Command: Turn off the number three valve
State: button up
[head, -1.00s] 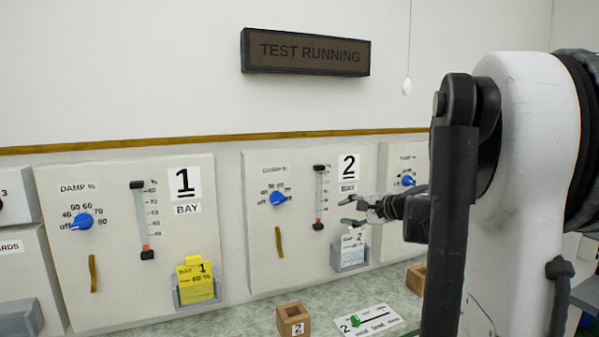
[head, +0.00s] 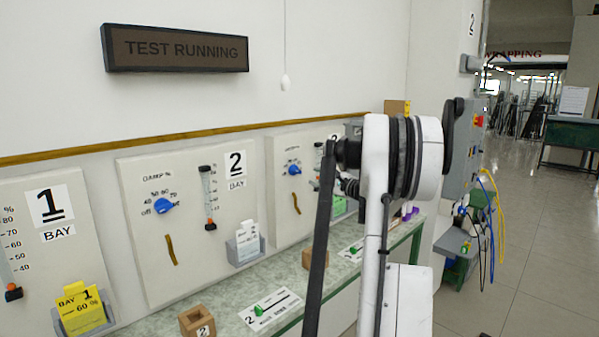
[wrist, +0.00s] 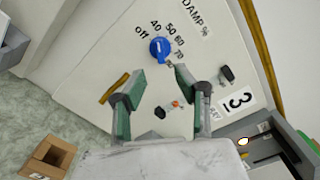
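The bay 3 panel (wrist: 95,65) fills much of the wrist view, tilted, with its "3" label (wrist: 236,100) at the right. Its blue damper knob (wrist: 160,50) sits on a dial running from off through 40 to higher numbers. The knob's exact setting is hard to tell. My gripper (wrist: 160,75) is open and empty, its two green-padded fingers apart, with the knob showing just beyond and between the tips. They appear not to touch it. In the head view, the bay 3 knob (head: 295,169) is visible left of my arm, which largely hides the gripper.
The bay 2 panel (head: 140,210) with a similar blue knob (head: 162,206) stands to the left. A wooden box (wrist: 48,158) stands on the green bench (wrist: 20,110). Below the panels are card holders. A dark "TEST RUNNING" sign (head: 175,48) hangs above.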

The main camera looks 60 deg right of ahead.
aim_at(298, 171)
jog(key=p+x, duration=0.1)
jog(key=x, duration=0.8)
jog(key=shift+w, duration=0.2)
grip_shut()
